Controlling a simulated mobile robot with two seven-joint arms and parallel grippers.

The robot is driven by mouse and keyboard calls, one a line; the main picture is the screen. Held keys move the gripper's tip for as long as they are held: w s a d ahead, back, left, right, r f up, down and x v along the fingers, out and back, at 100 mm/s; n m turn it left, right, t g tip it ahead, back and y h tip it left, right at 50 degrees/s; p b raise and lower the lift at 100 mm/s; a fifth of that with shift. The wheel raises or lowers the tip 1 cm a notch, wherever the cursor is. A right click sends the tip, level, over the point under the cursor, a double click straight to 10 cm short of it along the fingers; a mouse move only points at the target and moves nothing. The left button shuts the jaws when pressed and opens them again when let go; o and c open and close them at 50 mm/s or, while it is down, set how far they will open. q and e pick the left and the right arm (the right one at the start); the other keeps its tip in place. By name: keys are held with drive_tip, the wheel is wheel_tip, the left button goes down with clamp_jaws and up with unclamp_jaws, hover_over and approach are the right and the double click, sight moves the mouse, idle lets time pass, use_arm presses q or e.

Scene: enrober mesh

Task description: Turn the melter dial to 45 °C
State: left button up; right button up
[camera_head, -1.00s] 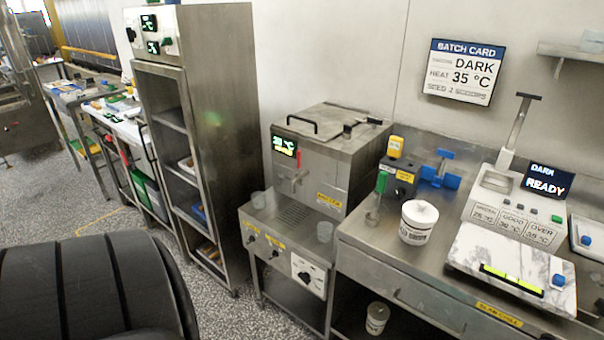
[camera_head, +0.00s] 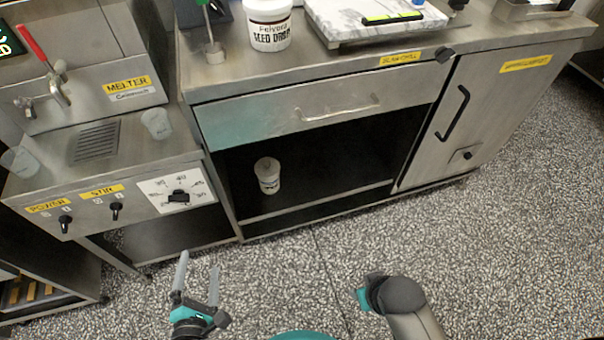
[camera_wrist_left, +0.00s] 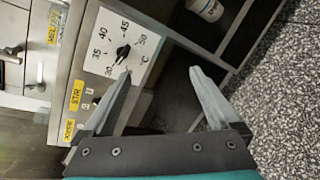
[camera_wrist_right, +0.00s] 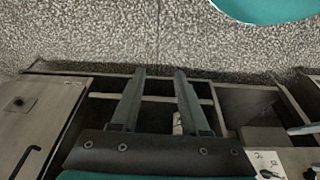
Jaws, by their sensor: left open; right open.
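The melter dial (camera_head: 179,197) is a black knob on a white plate marked 30 to 50, on the melter's (camera_head: 95,75) front panel. In the left wrist view the dial (camera_wrist_left: 123,52) shows past the left fingertip; its narrow end seems to point toward 30. My left gripper (camera_head: 198,264) is open and empty, in front of and below the dial, apart from it; its fingers show in the left wrist view (camera_wrist_left: 161,72). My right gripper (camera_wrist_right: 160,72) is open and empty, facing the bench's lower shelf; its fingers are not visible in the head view.
The POWER knob (camera_head: 65,223) and STIR knob (camera_head: 116,211) are left of the dial. Cups stand on the melter's ledge. The bench (camera_head: 330,110) to the right has a drawer and an open shelf holding a white tub (camera_head: 267,175). The speckled floor (camera_head: 290,270) in front is clear.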

use_arm(q)
drive_tip(key=w+a+r+n+t+y+b, duration=0.1)
drive_tip(key=a+n+t+y+b, duration=0.2)
drive_tip(key=n, duration=0.5)
drive_tip(key=n+b, duration=0.2)
drive_tip(key=b, duration=0.2)
approach(179, 202)
drive_tip(key=shift+g+y, duration=0.3)
drive_tip(key=x, duration=0.4)
drive_tip(key=shift+w+d+r, duration=0.1)
drive_tip(key=shift+d+r, duration=0.05)
drive_tip(key=b+x, duration=0.1)
drive_tip(key=x, duration=0.2)
drive_tip(key=shift+w, duration=0.1)
drive_tip(key=shift+x, duration=0.95)
use_arm(e)
drive_tip(key=w+a+r+t+y, duration=0.1)
drive_tip(key=w+a+r+t, duration=0.1)
drive_tip(key=r, duration=0.4)
drive_tip(key=shift+w+r+t, duration=0.25)
drive_tip(key=shift+w+t, duration=0.45)
use_arm(q)
drive_tip(key=shift+c, duration=0.2)
use_arm(e)
drive_tip(key=shift+a, duration=0.1)
use_arm(q)
drive_tip(key=c, duration=1.3)
